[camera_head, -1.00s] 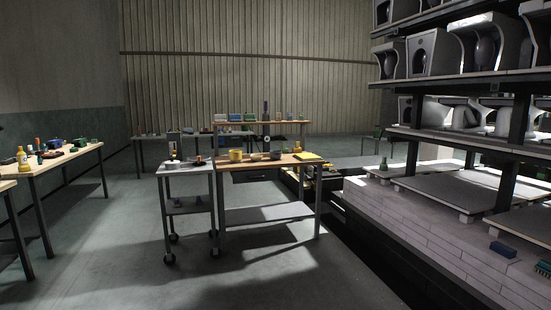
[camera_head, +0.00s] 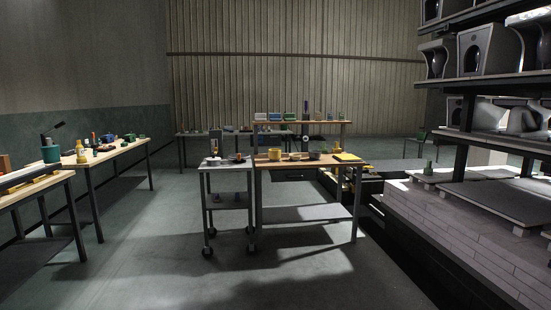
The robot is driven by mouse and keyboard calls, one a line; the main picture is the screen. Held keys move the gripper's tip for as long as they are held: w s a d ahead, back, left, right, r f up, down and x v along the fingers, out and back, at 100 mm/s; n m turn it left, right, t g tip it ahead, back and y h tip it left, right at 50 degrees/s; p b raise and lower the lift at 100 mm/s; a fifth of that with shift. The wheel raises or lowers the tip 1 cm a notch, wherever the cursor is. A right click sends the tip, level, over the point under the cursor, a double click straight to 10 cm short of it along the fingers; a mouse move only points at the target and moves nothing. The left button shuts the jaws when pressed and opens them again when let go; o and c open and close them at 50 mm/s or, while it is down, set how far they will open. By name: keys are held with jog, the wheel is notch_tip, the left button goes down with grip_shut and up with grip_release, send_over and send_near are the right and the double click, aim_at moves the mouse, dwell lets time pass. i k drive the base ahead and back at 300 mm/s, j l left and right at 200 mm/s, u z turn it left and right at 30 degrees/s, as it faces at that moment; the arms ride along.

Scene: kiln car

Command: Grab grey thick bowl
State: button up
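A small grey round item (camera_head: 314,155), possibly the grey thick bowl, sits on the wooden-topped workbench (camera_head: 345,162) in the middle distance. It is too small to tell for sure. A yellow pot (camera_head: 275,154) stands to its left and a flat yellow item (camera_head: 347,157) lies to its right. A grey trolley (camera_head: 210,167) at the bench's left end also carries small dishes, too small to make out. My gripper is not in view.
Wooden tables with tools and bottles (camera_head: 82,152) stand along the left side. A stepped kiln car with shelves of grey ceramic ware (camera_head: 488,60) fills the right. Open concrete floor (camera_head: 160,260) lies in front of the trolley and between it and the left tables.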

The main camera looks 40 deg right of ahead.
aim_at(313, 155)
jog(key=z, duration=1.25)
jog(key=i+z, duration=0.35)
jog(key=i, duration=1.7)
jog(key=i+l, duration=0.1)
jog(key=i, duration=1.55)
jog(key=i+u, duration=0.1)
jog(key=i, duration=1.6)
